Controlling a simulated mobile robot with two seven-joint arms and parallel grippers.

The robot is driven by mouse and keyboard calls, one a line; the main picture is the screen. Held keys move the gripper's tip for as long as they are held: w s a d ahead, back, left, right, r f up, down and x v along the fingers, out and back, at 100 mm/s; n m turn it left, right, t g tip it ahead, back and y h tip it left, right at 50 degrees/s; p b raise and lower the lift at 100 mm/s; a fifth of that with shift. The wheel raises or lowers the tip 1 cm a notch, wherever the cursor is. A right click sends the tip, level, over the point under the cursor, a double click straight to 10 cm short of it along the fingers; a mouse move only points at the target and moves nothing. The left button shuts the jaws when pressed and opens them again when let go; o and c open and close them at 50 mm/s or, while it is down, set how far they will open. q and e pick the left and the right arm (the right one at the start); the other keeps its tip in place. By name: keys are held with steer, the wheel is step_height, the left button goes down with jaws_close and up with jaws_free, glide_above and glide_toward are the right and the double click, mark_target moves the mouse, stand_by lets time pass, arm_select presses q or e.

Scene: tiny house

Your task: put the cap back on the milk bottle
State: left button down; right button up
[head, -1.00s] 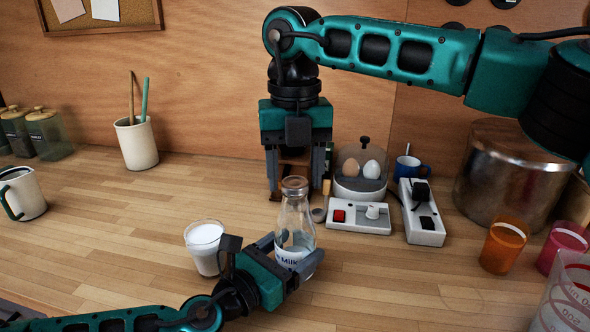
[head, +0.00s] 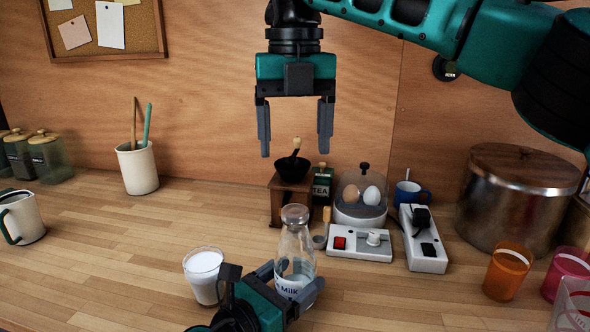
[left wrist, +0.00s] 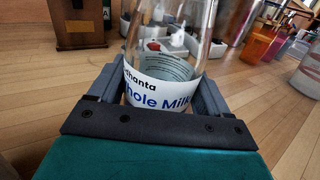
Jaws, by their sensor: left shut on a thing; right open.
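The milk bottle (head: 297,250) is clear glass with a white label and stands upright on the counter. A greyish round top (head: 295,214) shows at its mouth; it looks like a cap, but I cannot tell it surely from the glass rim. My left gripper (head: 293,280) is shut around the bottle's lower body. In the left wrist view the bottle (left wrist: 165,72) sits between the fingers, its mouth out of frame. My right gripper (head: 295,150) is open and empty, pointing down well above the bottle. No separate cap shows on the counter.
A glass of milk (head: 203,274) stands close left of the bottle. Behind it are a coffee grinder (head: 290,198), a tea tin (head: 322,183), an egg cooker (head: 360,212) and a power strip (head: 422,240). An orange cup (head: 507,272) stands right.

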step_height(320, 180, up, 2)
stand_by(0.4)
arm_select(q)
jaws_free()
steer(key=b+v, duration=0.1)
steer(key=v, duration=1.1)
steer(key=shift+a+f, duration=0.1)
steer(key=shift+s+a, duration=0.25)
steer(key=shift+s, duration=0.1)
arm_select(e)
steer(key=shift+f, duration=0.75)
